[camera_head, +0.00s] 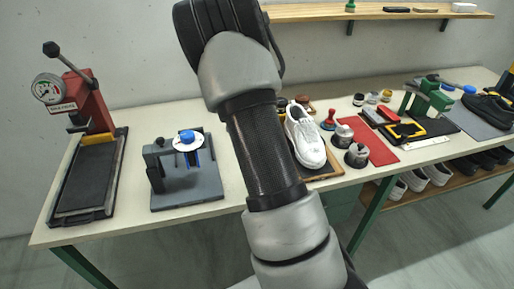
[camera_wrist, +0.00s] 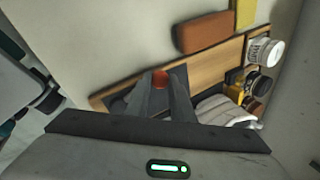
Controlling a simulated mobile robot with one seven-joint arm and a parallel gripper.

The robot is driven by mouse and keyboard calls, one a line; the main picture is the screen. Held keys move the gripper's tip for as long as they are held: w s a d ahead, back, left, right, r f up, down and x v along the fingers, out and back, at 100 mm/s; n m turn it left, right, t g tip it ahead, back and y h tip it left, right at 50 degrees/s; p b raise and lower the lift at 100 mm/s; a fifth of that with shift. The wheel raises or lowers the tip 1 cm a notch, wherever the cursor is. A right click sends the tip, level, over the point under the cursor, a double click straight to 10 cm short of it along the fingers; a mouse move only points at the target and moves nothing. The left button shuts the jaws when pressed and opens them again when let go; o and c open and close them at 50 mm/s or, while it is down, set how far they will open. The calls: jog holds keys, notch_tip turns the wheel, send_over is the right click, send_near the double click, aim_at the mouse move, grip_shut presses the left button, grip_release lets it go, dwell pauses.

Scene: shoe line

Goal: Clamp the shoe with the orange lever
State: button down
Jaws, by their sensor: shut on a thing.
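The white shoe (camera_head: 305,138) sits on a wooden board (camera_head: 326,173) at the middle of the bench, just right of my arm in the head view. In the wrist view part of the white shoe (camera_wrist: 222,109) shows right of my fingers. My gripper (camera_wrist: 164,84) is shut on the orange lever, whose orange-red end (camera_wrist: 160,79) shows between the fingertips beside a dark plate on the board. The rest of the lever is hidden by the fingers. In the head view my arm hides the gripper and lever.
A red press with a gauge (camera_head: 88,100) and a grey fixture with a blue knob (camera_head: 187,170) stand left. Small jars, a red mat (camera_head: 372,143) and a green clamp (camera_head: 428,97) stand right. In the wrist view, a brown block (camera_wrist: 205,32) and a white jar (camera_wrist: 264,52) are close.

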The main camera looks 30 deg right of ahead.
jog(key=shift+w+d+r+m+h+p, duration=0.15)
jog(key=shift+d+m+p, duration=0.1)
jog(key=shift+m+p, duration=0.25)
jog(key=shift+s+d+r+m+h+p, duration=0.15)
jog(key=shift+d+m+p, duration=0.15)
jog(key=shift+p, duration=0.4)
jog(key=shift+w+d+f+m+g+p, duration=0.15)
jog(key=shift+d+f+m+g+p, duration=0.15)
jog(key=shift+m+p, duration=0.15)
jog(key=c, duration=1.5)
grip_release()
jog(key=shift+c, duration=0.2)
jog(key=shift+r, duration=0.1)
jog(key=p+v, duration=0.3)
jog(key=v, duration=1.4)
jog(key=shift+a, duration=0.2)
